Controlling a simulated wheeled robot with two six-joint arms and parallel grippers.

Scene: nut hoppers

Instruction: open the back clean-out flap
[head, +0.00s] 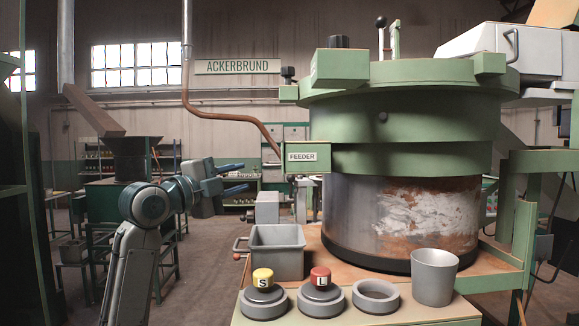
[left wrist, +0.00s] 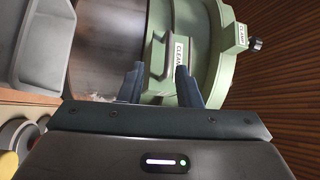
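A green part with a white label starting "CLEAN" (left wrist: 178,52) shows on the side of the green hopper in the left wrist view. I take it for a clean-out flap; whether it is the back one I cannot tell. It looks closed. My left gripper (head: 243,179) is left of the hopper drum (head: 405,122) in the head view, its blue fingers apart and empty. In the left wrist view the open fingers (left wrist: 160,72) point at the labelled part; contact is not clear. The head view does not show the label. My right gripper is not in view.
A dark knob (left wrist: 255,44) sticks out beside another label. A FEEDER box (head: 302,157) is right of the gripper.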

